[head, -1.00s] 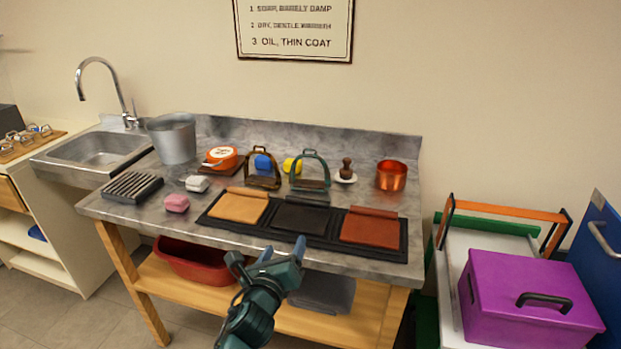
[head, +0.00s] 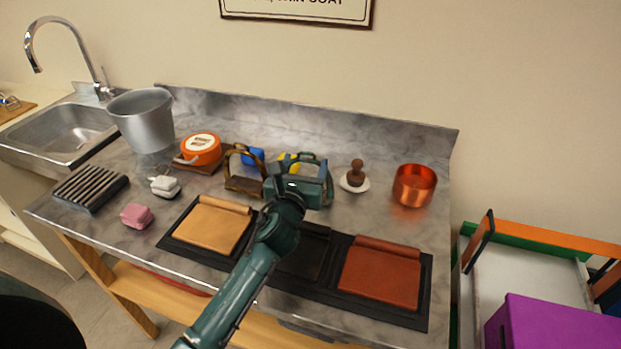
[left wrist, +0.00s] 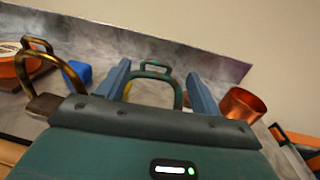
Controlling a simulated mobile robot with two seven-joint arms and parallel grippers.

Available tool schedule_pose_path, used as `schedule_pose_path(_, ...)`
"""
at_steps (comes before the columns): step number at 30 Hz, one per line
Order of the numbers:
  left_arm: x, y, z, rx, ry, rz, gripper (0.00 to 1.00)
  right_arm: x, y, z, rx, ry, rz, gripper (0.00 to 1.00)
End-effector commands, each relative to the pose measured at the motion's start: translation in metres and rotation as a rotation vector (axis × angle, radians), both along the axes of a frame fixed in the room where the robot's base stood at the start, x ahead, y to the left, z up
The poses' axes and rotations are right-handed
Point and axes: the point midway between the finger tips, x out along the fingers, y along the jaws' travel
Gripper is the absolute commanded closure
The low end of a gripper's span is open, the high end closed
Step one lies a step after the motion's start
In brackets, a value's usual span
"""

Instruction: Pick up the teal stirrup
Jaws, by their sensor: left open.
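The teal stirrup (head: 309,157) stands on the grey worktop toward the back, partly hidden behind my left gripper (head: 304,172) in the head view. In the left wrist view the top loop and arch of the teal stirrup (left wrist: 178,94) show between the two blue fingers of my left gripper (left wrist: 158,73). The fingers are open, one on each side of the arch. I cannot tell whether they touch it. The stirrup's lower part is hidden by the gripper body. My right gripper is not in view.
A brass stirrup (head: 244,186) stands close to the left, with a blue block (head: 256,156) behind it. A brush on a white dish (head: 354,186) and a copper pot (head: 413,186) stand to the right. Leather pieces on a black mat (head: 424,312) lie in front.

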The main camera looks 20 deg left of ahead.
Motion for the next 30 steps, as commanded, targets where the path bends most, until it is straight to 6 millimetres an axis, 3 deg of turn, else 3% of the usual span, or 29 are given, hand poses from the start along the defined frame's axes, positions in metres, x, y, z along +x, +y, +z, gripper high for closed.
schedule_pose_path(15,0.062,0.009,0.0,-0.003,-0.001,0.0,0.35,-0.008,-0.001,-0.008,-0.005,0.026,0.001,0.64)
schedule_pose_path(24,0.065,0.009,0.0,-0.003,-0.001,-0.001,0.36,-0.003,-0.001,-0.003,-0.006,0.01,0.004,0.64)
schedule_pose_path(30,0.065,0.009,0.0,-0.002,-0.001,-0.001,0.52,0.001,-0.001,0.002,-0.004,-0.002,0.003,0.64)
